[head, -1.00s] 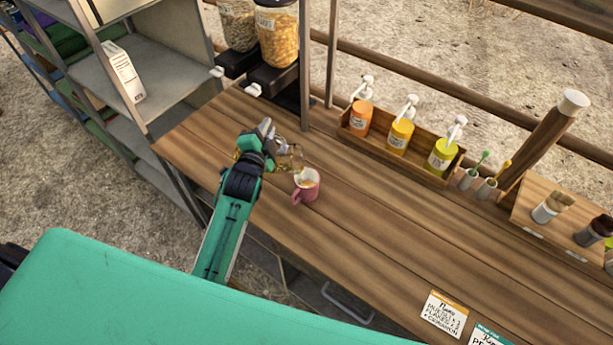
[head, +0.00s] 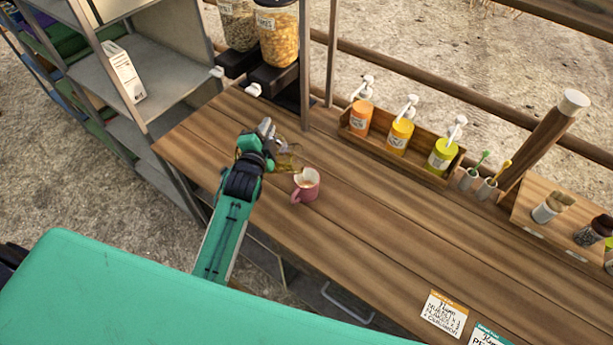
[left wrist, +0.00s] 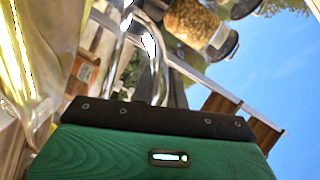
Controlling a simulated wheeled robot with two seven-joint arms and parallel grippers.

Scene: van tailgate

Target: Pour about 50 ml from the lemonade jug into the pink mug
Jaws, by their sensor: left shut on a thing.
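The lemonade jug (head: 289,159) is clear with yellowish liquid and is partly hidden behind my left gripper (head: 266,132) in the head view. My left gripper is shut on the jug and holds it tilted, just up and left of the pink mug. The pink mug (head: 309,189) stands upright on the wooden counter, its white inside showing with some liquid. I see no clear stream between them. In the left wrist view the jug's clear, yellow-streaked wall (left wrist: 30,75) fills the left edge, beside the metal fingers (left wrist: 140,45). My right gripper is not in view.
A wooden rack of pump bottles (head: 398,140) and two cups with brushes stand at the counter's back. Cereal dispensers (head: 278,35) stand behind the jug. Label cards (head: 444,313) lie at the front. The counter right of the mug (head: 400,220) is clear.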

